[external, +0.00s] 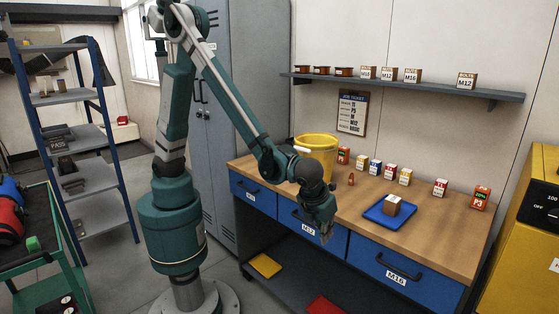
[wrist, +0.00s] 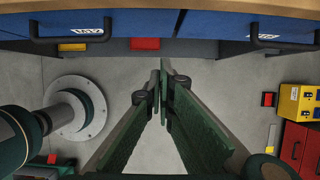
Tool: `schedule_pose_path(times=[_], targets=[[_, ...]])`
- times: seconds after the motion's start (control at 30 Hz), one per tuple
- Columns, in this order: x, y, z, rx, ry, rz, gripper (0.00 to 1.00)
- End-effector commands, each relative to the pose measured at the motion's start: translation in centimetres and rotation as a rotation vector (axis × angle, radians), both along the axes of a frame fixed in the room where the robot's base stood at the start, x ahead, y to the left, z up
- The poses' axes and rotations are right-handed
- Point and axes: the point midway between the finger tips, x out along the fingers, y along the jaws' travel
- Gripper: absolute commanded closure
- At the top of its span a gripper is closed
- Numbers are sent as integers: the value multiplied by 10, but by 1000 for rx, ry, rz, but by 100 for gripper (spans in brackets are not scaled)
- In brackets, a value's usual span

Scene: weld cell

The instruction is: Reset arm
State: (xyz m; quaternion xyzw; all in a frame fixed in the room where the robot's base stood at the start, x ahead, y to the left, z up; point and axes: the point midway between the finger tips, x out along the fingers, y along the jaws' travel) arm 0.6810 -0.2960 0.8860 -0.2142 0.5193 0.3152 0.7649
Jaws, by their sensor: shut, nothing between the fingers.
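My arm stands on its round base left of the workbench in the external view, bent over with its end hanging down. My gripper (external: 325,236) is in front of the blue drawers, near the middle drawer (external: 311,231) labelled M12. In the wrist view my gripper (wrist: 162,95) is shut and empty, its green fingers together over the bare grey floor. The workbench (external: 450,235) has a wooden top and a row of blue drawers, with the right drawer (external: 387,274) labelled M16. The drawers look closed.
A blue tray (external: 375,217) with a small box (external: 391,206), a yellow bucket (external: 318,150) and several small boxes stand on the bench. A wall shelf (external: 430,90) hangs above. A yellow machine (external: 525,230) is at right, a shelving rack (external: 85,95) at left.

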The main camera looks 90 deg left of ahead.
Motion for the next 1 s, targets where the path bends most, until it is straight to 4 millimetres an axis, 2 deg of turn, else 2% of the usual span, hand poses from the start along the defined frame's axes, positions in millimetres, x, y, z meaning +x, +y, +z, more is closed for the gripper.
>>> schedule_pose_path(times=[0.2, 0.77, 1.0], targets=[[-2, -2, 8, 0, 0, 0, 100], [-2, -2, 8, 0, 0, 1, 100], [-4, 5, 15, -17, -11, 34, 100]])
